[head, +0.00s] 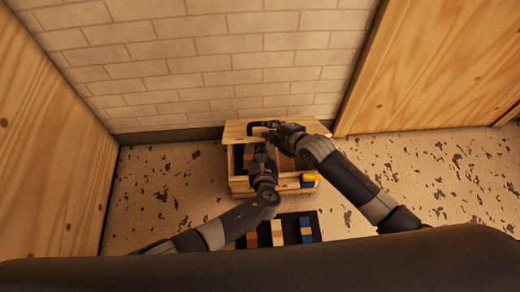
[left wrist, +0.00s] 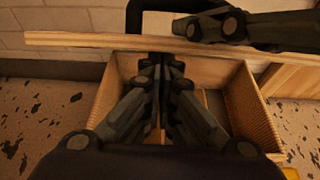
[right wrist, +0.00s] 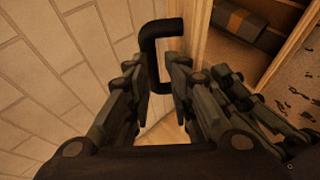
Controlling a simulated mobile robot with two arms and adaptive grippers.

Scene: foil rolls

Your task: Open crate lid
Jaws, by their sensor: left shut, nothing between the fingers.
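The wooden crate (head: 240,187) stands on the floor near the brick wall. Its lid (head: 234,131) is raised at the back, and the inside of the crate shows. The lid shows nearly edge-on in the left wrist view (left wrist: 75,40). A black handle (right wrist: 150,65) sits on the lid. My right gripper (head: 274,127) is at the handle, with its fingers apart on either side of it; whether they press on it is unclear. My left gripper (head: 262,148) is shut and empty over the crate opening, below the lid, with its fingertips close to the lid's edge.
A dark mat (head: 266,240) with brown, cream and blue pieces lies in front of the crate. A yellow and blue piece (head: 310,178) is at the crate's right side. Wooden panels (head: 430,60) stand left and right. Speckled floor (head: 170,185) is free on both sides.

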